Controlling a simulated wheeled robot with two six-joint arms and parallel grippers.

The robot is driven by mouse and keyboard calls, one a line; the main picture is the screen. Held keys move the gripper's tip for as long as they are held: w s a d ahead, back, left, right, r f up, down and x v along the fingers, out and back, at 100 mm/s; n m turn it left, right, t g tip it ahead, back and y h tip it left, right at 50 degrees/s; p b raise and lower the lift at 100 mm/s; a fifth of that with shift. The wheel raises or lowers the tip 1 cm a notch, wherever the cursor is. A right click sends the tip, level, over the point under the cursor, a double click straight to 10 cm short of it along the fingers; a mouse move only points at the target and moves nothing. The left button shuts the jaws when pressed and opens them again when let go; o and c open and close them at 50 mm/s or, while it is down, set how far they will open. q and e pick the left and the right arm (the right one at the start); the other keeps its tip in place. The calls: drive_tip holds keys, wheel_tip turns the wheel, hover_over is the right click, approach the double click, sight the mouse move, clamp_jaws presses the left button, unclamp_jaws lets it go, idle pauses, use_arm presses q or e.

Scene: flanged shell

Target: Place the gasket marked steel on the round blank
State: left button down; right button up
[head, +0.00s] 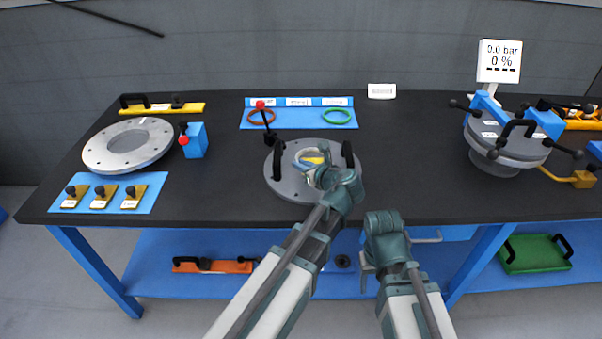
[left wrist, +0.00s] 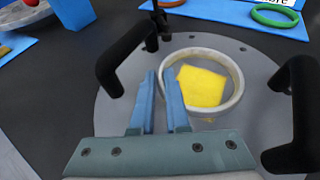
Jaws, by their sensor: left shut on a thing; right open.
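The round blank (head: 290,188) is a grey disc with two upright black handles on the bench. It also shows in the left wrist view (left wrist: 120,120). A silver-grey ring, the gasket (left wrist: 239,88), is over the blank between the handles, around a yellow patch (left wrist: 203,87). I cannot tell whether it touches the disc. My left gripper (left wrist: 163,85) is shut on the ring's left side, one finger inside and one outside. My left gripper (head: 316,172) partly hides the ring in the head view. My right gripper (head: 368,262) is open, low at the bench's front edge.
A blue mat (head: 300,121) with labels holds a red-orange ring (head: 261,117) and a green ring (head: 336,117). A red-knobbed lever (head: 265,118) stands behind the blank. A flange ring (head: 128,145) lies left; a clamped shell (head: 510,145) stands right.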

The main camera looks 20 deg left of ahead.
use_arm(q)
drive_tip(key=shift+f, duration=0.75)
use_arm(e)
drive_tip(key=shift+f, duration=0.75)
use_arm(q)
drive_tip(key=shift+b, duration=0.3)
drive_tip(key=shift+f, duration=0.15)
drive_tip(key=c, duration=0.9)
unclamp_jaws()
use_arm(e)
drive_tip(key=shift+f, duration=0.1)
use_arm(q)
drive_tip(key=shift+r, duration=0.2)
